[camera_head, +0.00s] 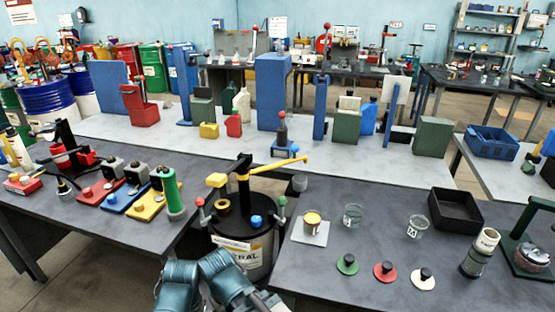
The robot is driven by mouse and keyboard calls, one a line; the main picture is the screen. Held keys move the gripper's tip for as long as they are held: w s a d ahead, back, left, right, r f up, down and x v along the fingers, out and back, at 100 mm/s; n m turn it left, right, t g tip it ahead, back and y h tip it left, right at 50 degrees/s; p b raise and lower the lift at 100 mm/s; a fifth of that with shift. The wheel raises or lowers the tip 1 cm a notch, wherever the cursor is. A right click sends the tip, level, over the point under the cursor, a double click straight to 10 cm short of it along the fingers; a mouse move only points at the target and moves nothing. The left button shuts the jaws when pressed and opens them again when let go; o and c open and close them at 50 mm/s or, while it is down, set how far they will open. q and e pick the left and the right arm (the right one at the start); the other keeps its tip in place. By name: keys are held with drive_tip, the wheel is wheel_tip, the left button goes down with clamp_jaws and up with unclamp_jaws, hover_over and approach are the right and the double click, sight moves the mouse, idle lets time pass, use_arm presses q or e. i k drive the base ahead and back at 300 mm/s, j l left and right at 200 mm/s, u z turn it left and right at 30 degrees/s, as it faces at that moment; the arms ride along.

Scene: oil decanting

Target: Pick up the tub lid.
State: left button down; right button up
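Three flat round lids with black knobs lie in a row on the right dark table: a green lid (347,264), a red lid (385,271) and a cream lid (422,279). I cannot tell which one is the tub lid. Behind them stand a cup with amber contents (312,221) on a pale square plate (309,233), and two clear open tubs, one in the middle (353,215) and one to the right (417,227). My teal arm links show at the bottom, left of the lids and apart from them. Neither gripper's fingers can be seen.
A dark drum (262,252) with a yellow-handled pump (275,166) stands between the two dark tables. A black tray (455,210), an upright cylinder (479,253) and a green stand (527,240) are right of the lids. The table front around the lids is clear.

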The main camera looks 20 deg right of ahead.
sight(384, 272)
drive_tip(key=z, duration=1.7)
